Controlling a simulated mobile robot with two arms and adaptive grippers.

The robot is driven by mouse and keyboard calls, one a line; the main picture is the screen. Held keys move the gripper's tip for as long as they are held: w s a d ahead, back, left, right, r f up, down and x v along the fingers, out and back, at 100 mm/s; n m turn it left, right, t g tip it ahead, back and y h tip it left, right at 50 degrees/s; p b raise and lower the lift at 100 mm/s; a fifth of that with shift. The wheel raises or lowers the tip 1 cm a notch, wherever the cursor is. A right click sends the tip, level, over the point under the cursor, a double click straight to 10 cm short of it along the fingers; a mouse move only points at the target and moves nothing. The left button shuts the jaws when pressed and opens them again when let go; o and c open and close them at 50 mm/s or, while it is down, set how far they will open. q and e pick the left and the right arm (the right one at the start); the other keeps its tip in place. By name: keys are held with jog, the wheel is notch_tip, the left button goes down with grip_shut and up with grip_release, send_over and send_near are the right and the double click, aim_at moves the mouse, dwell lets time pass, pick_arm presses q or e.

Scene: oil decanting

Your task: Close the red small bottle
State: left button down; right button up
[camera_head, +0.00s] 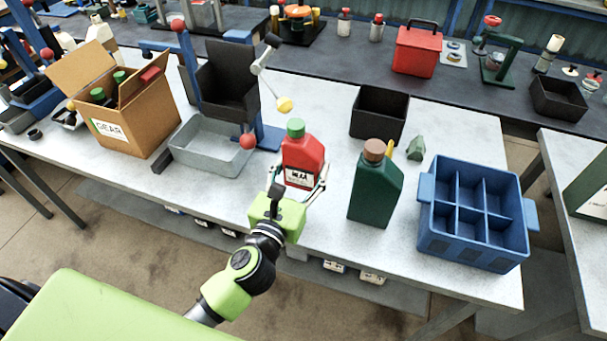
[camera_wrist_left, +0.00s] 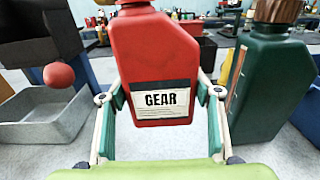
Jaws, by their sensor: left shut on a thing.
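The red small bottle (camera_head: 302,158) stands upright near the table's front edge, with a green cap (camera_head: 296,128) on its top. My left gripper (camera_head: 301,180) is shut on it, one finger on each side of its lower body. The left wrist view shows the bottle (camera_wrist_left: 158,60) between the fingers (camera_wrist_left: 160,105), with its "GEAR" label facing me; its top is cut off there. I cannot tell whether its base touches the table. My right gripper is not in view.
A dark green bottle (camera_head: 375,190) with a brown cap stands close on the right. A blue divided crate (camera_head: 475,250) is further right. A grey tray (camera_head: 200,160) and a black press (camera_head: 228,80) are on the left, beside a cardboard box (camera_head: 145,115). A black bin (camera_head: 378,112) stands behind.

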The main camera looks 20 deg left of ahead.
pick_arm(q)
jog(key=w+a+f+b, duration=0.1)
jog(key=w+f, duration=0.3)
jog(key=f, duration=0.1)
jog(key=shift+w+a+b, duration=0.15)
jog(key=shift+w+b, duration=0.15)
jog(key=shift+b, duration=0.1)
jog(key=shift+w+f+b, duration=0.2)
jog(key=shift+f+b, duration=0.4)
jog(key=shift+f, duration=0.4)
jog(key=shift+w+f+b, duration=0.15)
jog(key=shift+f+b, duration=0.4)
jog(key=shift+f, duration=0.45)
jog(key=shift+a, duration=0.1)
jog(key=shift+f, duration=0.2)
jog(key=c, duration=0.7)
grip_release()
jog(key=shift+c, duration=0.2)
